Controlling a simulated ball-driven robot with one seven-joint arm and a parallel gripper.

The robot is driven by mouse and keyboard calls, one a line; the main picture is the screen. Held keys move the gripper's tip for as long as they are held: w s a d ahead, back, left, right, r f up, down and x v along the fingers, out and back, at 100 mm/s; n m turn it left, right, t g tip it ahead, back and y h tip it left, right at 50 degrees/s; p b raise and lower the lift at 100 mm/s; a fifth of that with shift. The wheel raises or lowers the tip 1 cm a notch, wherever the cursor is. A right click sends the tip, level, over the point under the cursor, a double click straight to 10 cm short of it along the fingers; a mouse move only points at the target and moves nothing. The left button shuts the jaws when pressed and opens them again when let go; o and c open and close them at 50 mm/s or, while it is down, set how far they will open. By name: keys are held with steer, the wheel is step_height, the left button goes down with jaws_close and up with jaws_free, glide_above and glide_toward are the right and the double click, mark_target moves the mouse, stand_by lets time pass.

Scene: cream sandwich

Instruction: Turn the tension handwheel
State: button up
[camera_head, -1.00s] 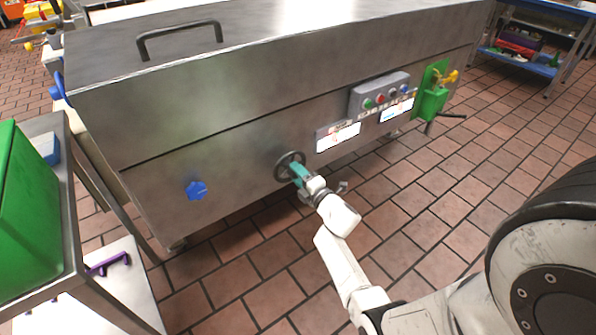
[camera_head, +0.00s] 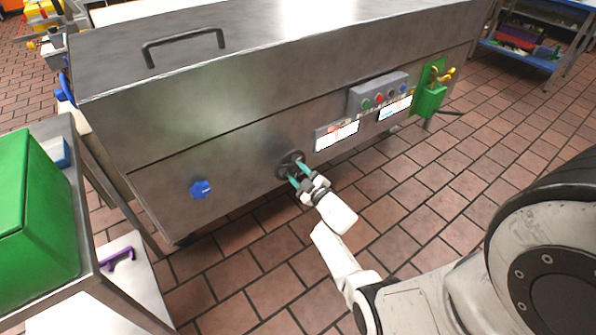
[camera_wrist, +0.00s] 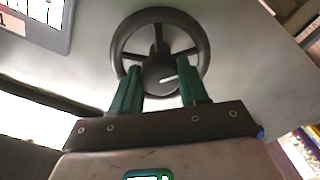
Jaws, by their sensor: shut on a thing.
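The tension handwheel (camera_head: 286,158) is a dark spoked wheel on the front of the steel machine (camera_head: 235,150). In the wrist view the handwheel (camera_wrist: 204,46) faces me, with its spokes and round hub showing. My gripper (camera_head: 299,176) is at the wheel, with two teal fingers reaching to its lower part. In the wrist view my gripper (camera_wrist: 158,88) has one finger on each side of the hub, overlapping the lower rim and holding the wheel between them. The exact contact at the fingertips is hidden.
A blue knob (camera_head: 200,189) is left of the wheel. A button panel (camera_head: 378,93) and a green holder (camera_head: 430,97) are to the right. A steel cart (camera_head: 85,200) with a green bin (camera_head: 40,225) stands at the left. The tiled floor before the machine is clear.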

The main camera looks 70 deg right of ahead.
steer(key=shift+f+m+p, duration=0.1)
steer(key=shift+m+p, duration=0.35)
steer(key=shift+m, duration=1.55)
steer(key=o, duration=1.1)
steer(key=shift+c, duration=0.2)
steer(key=p+v, duration=0.2)
steer(key=v, duration=0.8)
steer(key=shift+s+a, duration=0.25)
steer(key=shift+s, duration=0.05)
